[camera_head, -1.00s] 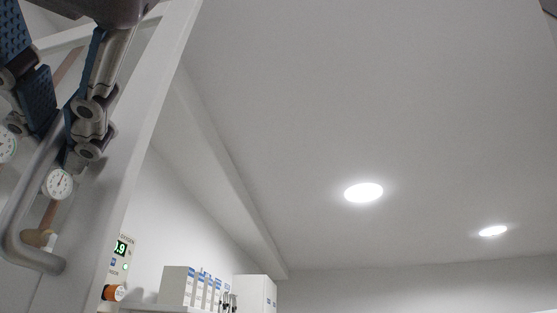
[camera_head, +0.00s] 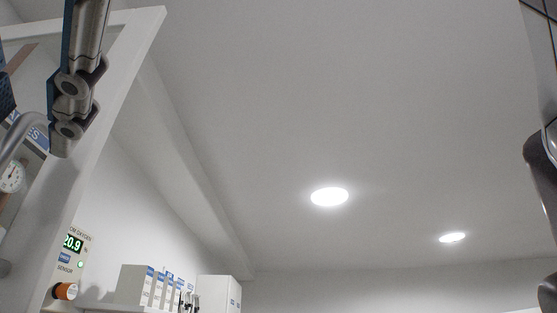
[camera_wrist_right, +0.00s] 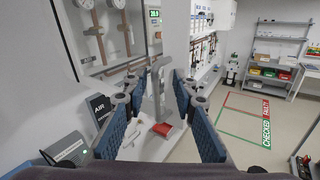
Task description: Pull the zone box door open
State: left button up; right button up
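The zone box door (camera_head: 112,110), a white frame around a clear pane, stands at the left of the head view. Its grey bar handle (camera_head: 22,132) is partly cut off by the left edge. In the right wrist view the handle (camera_wrist_right: 158,88) stands between the two blue-padded fingers of my right gripper (camera_wrist_right: 155,125). The fingers are spread, with visible space on both sides of the bar. In the head view one finger shows at upper left, and a bit of the other at the edge. My left gripper is not in view.
Gauges (camera_head: 12,177) and copper pipes (camera_wrist_right: 97,35) show behind the pane. An oxygen monitor (camera_head: 72,245) and a shelf with boxes (camera_head: 140,285) stand beyond the door. A grey device (camera_wrist_right: 62,150) is at lower left in the wrist view. Open floor (camera_wrist_right: 235,105) lies at right.

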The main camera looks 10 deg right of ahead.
jog(key=v, duration=0.7)
jog(key=shift+s, duration=0.2)
jog(key=shift+c, duration=0.2)
